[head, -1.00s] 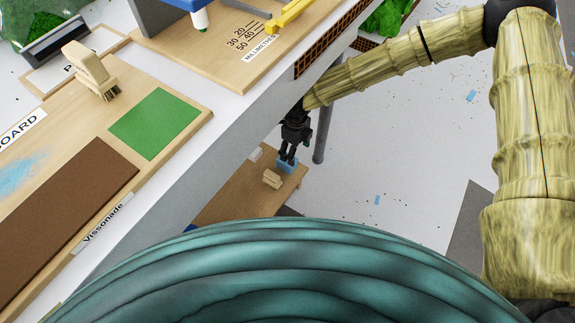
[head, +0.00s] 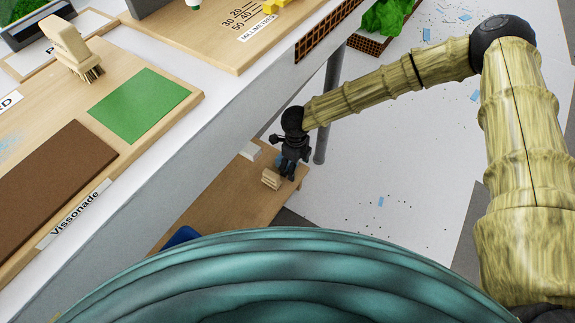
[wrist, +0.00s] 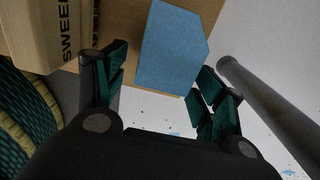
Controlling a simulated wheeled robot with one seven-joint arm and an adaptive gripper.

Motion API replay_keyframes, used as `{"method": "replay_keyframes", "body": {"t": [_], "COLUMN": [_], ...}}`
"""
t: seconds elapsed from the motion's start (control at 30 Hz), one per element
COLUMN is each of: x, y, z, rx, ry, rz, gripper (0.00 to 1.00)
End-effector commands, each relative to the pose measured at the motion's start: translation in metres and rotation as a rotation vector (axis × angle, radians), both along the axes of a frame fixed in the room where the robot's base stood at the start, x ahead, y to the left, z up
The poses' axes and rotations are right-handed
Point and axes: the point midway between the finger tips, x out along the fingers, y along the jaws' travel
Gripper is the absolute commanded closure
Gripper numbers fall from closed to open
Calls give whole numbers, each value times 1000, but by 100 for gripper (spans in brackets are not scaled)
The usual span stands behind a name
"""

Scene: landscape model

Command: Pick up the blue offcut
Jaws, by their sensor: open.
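The blue offcut (wrist: 172,48) is a flat-faced blue block with one slanted corner. In the wrist view it lies on the wooden surface near its edge, ahead of and partly between my fingers. In the head view only a small bit of blue (head: 279,160) shows beside my gripper, which hides the rest. My gripper (wrist: 162,72) is open, with one dark green finger pad on each side of the offcut's near end. In the head view my gripper (head: 288,172) is low over the wooden bench. I cannot tell whether the fingers touch the offcut.
The low wooden bench (head: 215,205) also holds a pale wooden block (head: 271,179) and a whitish block (head: 249,151). A box lettered "SWEE" (wrist: 40,30) stands left in the wrist view. A grey post (head: 330,105) rises close right. The higher table (head: 150,195) is at left.

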Motion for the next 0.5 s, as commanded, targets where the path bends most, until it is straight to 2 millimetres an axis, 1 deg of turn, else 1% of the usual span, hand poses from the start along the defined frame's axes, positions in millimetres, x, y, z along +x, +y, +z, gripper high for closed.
{"method": "replay_keyframes", "body": {"t": [0.03,0.07,0.3,0.5], "x": [0,0,0,0], "y": [0,0,0,0], "z": [-6,-7,-7,-7], "rx": [0,1,0,0], "ry": [0,-1,-1,-1], "rz": [0,0,0,0], "gripper": [30,30,30,57]}}
